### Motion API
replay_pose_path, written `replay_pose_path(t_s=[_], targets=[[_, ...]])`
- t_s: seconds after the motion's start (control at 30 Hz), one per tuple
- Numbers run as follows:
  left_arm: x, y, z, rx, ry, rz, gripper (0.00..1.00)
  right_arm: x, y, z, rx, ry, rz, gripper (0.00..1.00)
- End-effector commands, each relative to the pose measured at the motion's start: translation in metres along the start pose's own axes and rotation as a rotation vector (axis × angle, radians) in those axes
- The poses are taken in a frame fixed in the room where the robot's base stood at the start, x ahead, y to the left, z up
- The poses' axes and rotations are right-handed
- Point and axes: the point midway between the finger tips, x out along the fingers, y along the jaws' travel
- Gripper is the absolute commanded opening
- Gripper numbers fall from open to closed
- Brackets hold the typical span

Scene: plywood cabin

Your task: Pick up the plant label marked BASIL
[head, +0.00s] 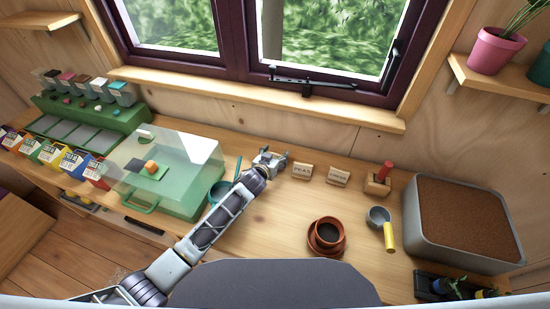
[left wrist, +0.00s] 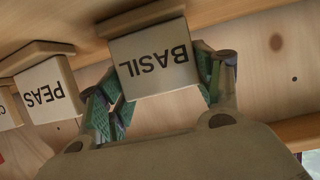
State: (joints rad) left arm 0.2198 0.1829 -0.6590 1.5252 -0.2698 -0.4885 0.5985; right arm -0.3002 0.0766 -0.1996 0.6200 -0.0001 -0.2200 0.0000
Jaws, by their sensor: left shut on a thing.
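The plant label marked BASIL (left wrist: 153,62) shows upside down in the left wrist view, a cream plate on a wooden base. My left gripper (left wrist: 160,88) has one finger on each side of the plate and is shut on it. In the head view my left gripper (head: 270,160) is at the back of the bench, left of the PEAS label (head: 302,171), and mostly hides the BASIL label. PEAS also shows beside BASIL in the left wrist view (left wrist: 48,90). I cannot tell whether BASIL's base touches the bench. My right gripper is not in view.
Another label (head: 338,178) and a wooden block with a red handle (head: 378,180) stand right of PEAS. A clear-lidded green box (head: 180,205) is left of my gripper.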

Motion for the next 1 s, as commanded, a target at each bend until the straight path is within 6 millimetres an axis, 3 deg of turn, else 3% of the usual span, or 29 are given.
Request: replay_pose_path(t_s=[0.27, 0.8, 1.0], targets=[[-0.005, -0.001, -0.015, 0.000, 0.003, -0.001, 0.46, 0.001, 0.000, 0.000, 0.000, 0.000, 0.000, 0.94], [-0.033, 0.000, -0.080, -0.001, 0.003, 0.000, 0.46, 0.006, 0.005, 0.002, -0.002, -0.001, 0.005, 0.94], [-0.037, 0.000, -0.091, 0.000, 0.001, 0.000, 0.46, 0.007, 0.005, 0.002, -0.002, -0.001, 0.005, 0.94]])
